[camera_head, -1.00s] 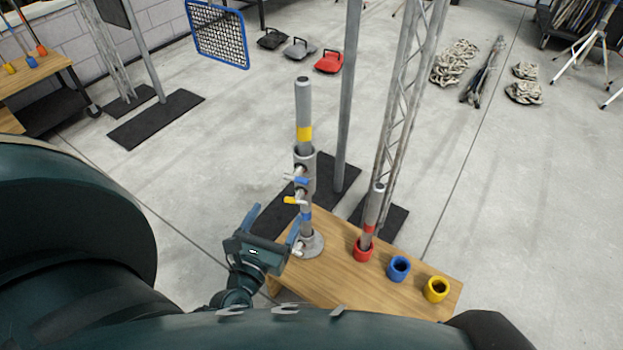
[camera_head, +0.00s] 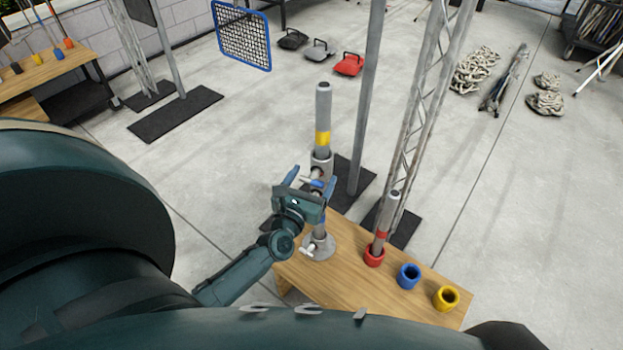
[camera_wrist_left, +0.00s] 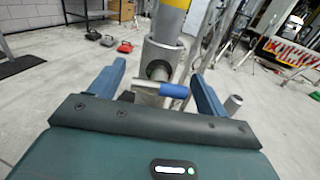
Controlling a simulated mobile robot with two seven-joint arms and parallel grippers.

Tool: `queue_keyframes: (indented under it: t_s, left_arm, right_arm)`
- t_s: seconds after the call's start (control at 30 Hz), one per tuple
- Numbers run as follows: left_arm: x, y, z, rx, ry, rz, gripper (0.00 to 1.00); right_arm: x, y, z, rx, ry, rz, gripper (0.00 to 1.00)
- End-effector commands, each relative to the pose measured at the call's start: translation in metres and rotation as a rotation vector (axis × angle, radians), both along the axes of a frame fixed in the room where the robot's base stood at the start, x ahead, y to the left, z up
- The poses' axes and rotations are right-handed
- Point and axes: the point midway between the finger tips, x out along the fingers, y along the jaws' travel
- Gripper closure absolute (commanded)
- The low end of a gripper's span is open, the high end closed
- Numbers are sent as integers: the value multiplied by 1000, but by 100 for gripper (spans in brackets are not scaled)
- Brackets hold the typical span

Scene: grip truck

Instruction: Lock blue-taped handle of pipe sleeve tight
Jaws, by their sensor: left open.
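The blue-taped handle (camera_wrist_left: 174,90) sticks out sideways from the grey pipe sleeve (camera_wrist_left: 163,55). In the left wrist view it lies between my open fingers, close in front of the palm, and its blue end is to the right. I cannot tell whether a finger touches it. My left gripper (camera_head: 311,177) is open at the sleeve in the head view and partly hides it. The sleeve (camera_head: 321,161) sits on an upright pipe with a yellow band (camera_head: 322,138). The yellow-taped handle is hidden in the head view. My right gripper is not in view.
The pipe stands on a round base (camera_head: 318,248) on a wooden table (camera_head: 350,282). A red-banded pipe stands in a red cup (camera_head: 374,257). Blue (camera_head: 409,276) and yellow (camera_head: 446,297) cups sit to its right. A tall pole (camera_head: 368,90) and lattice truss rise behind.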

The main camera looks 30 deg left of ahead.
Motion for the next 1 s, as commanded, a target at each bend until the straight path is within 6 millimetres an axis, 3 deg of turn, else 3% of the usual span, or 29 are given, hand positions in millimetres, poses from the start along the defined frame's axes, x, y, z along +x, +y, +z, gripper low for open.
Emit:
queue_keyframes:
  t_s: [0.13, 0.67, 1.0]
  left_arm:
    - [0, 0, 0, 0, 0, 0, 24]
    - [0, 0, 0, 0, 0, 0, 67]
    - [0, 0, 0, 45, 8, 0, 68]
  right_arm:
    - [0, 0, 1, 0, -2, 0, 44]
    - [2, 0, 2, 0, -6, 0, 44]
    - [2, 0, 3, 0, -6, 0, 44]
